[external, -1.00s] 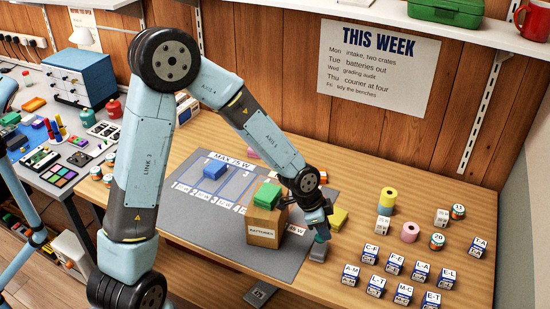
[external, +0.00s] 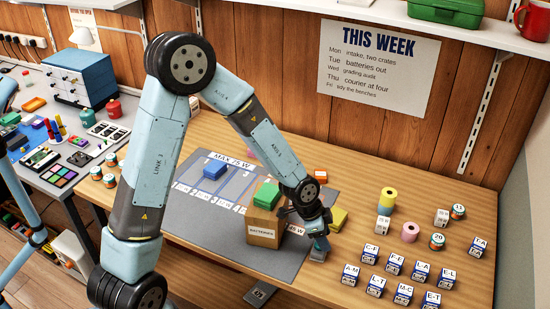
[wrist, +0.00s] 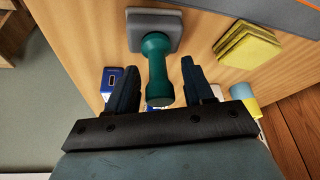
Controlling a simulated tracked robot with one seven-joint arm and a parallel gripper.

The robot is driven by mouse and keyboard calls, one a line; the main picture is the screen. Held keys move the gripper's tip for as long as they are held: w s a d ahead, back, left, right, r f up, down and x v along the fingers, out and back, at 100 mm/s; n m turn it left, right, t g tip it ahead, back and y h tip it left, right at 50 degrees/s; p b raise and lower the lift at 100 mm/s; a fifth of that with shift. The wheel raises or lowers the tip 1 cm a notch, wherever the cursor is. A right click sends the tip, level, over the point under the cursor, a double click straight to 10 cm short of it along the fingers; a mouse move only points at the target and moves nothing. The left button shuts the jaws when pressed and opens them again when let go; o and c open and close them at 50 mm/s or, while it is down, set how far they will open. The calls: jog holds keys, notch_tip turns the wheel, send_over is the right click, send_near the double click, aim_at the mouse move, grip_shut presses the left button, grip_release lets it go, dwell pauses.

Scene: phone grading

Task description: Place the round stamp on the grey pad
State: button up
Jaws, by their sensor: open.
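In the wrist view, a green stamp (wrist: 157,70) with a rounded handle end stands on a square grey pad (wrist: 140,15). Its foot is over the pad's surface; I cannot tell its exact seating. My gripper (wrist: 159,80) is open, with one dark finger on each side of the handle and a visible gap at both. In the external view, my gripper (external: 317,236) is low over the grey pad (external: 319,255), at the front right of the mat. The stamp is mostly hidden there by my gripper.
A cardboard box (external: 263,231) with a green block (external: 266,195) on top stands close left of my gripper. A yellow sponge-like block (external: 339,217) lies just right. Several labelled cubes (external: 375,287) and rolls (external: 410,232) occupy the table's right side.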

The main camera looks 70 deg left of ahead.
jog(key=v, duration=1.2)
dwell(0.4)
jog(key=shift+r, duration=0.15)
jog(key=s+d+r+n+y, duration=0.2)
jog(key=s+d+r+y, duration=0.1)
jog(key=s+d+r, duration=0.85)
jog(key=s+r+n, duration=0.1)
jog(key=s+r, duration=0.3)
jog(key=s, duration=0.3)
jog(key=s+d+r+n+t+h, duration=0.1)
jog(key=s+r, duration=0.3)
jog(key=s, duration=0.3)
jog(key=shift+d+n, duration=0.15)
jog(key=shift+n, duration=0.15)
jog(key=shift+r, duration=0.1)
